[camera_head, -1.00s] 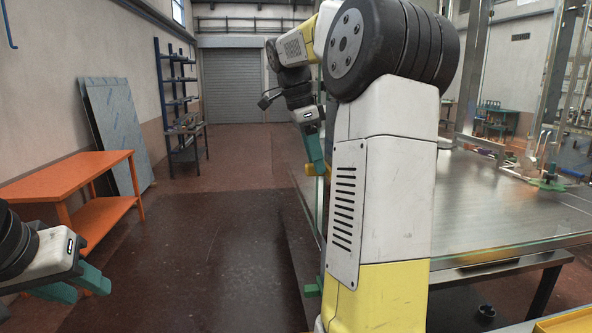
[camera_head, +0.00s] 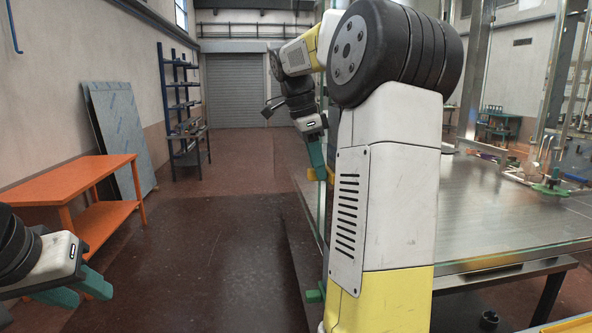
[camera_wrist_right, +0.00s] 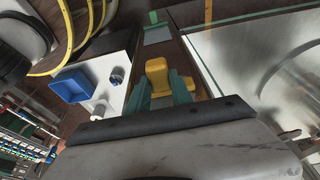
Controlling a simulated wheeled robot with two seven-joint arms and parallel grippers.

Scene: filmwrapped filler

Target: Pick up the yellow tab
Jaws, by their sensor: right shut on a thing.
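The yellow tab (camera_wrist_right: 157,72) is between the teal fingers of my right gripper (camera_wrist_right: 165,88) in the right wrist view. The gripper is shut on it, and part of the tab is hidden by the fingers. In the head view my right gripper (camera_head: 318,162) hangs beside the left edge of the metal table, with a bit of yellow showing at its fingertips. My left gripper (camera_head: 82,290) is at the lower left, its teal fingers apart and empty, far from the tab.
The large metal table (camera_head: 500,215) has glass and posts by its edge, close to my right arm. An orange bench (camera_head: 70,178) stands at left, with a leaning panel (camera_head: 122,130) and a blue shelf (camera_head: 180,105) behind. The floor between is clear.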

